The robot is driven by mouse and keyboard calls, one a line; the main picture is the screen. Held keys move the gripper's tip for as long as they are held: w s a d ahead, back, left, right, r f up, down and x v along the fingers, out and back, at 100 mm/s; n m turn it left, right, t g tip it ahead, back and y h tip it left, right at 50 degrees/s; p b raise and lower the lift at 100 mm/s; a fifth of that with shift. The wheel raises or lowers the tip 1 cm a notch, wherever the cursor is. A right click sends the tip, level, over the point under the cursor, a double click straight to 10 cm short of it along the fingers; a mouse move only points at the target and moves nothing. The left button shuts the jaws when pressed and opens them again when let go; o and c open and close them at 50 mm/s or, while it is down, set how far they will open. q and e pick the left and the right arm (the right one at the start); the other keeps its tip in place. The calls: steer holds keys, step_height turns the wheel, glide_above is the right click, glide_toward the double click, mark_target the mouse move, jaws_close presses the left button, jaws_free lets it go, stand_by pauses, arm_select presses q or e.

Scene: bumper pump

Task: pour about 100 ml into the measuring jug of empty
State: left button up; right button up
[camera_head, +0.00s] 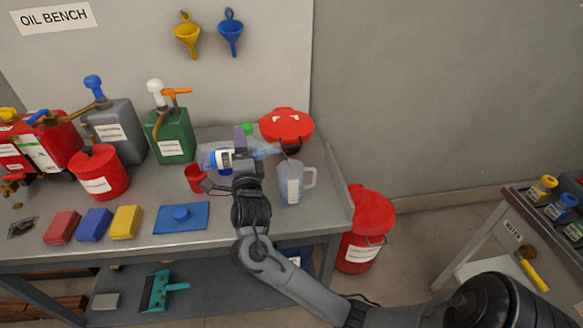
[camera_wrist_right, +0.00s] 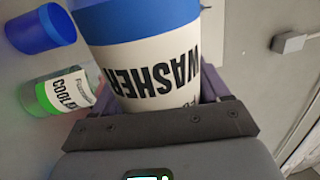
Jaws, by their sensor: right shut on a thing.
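The measuring jug (camera_head: 291,185) is a clear, upright jug with a handle on its right and a pale label. It stands near the right end of the bench. My right gripper (camera_head: 246,165) is shut on a bottle, which lies nearly level with its light blue end (camera_head: 268,151) towards the jug's top. In the right wrist view the bottle (camera_wrist_right: 150,70) has a white label reading WASHER and a blue band. A dark piece (camera_head: 291,147) shows at the jug's mouth; I cannot tell whether liquid is flowing. My left gripper is out of view.
A red container (camera_head: 286,125) stands behind the jug. A coolant bottle (camera_wrist_right: 62,93) and a blue cup (camera_wrist_right: 40,28) show beside the gripper. A red bin (camera_head: 366,225) stands right of the bench.

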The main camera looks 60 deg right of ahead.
stand_by(0.7)
steer(key=shift+r+n+t+p, duration=0.3)
steer(key=shift+r+n+p, duration=0.05)
steer(key=shift+n+p, duration=0.85)
steer(key=shift+f+y, duration=0.3)
steer(key=shift+w+a+n+p, duration=0.15)
steer(key=shift+a+n+p, duration=0.05)
steer(key=shift+n+p, duration=0.7)
steer(key=shift+d+n, duration=0.1)
steer(key=shift+n, duration=0.2)
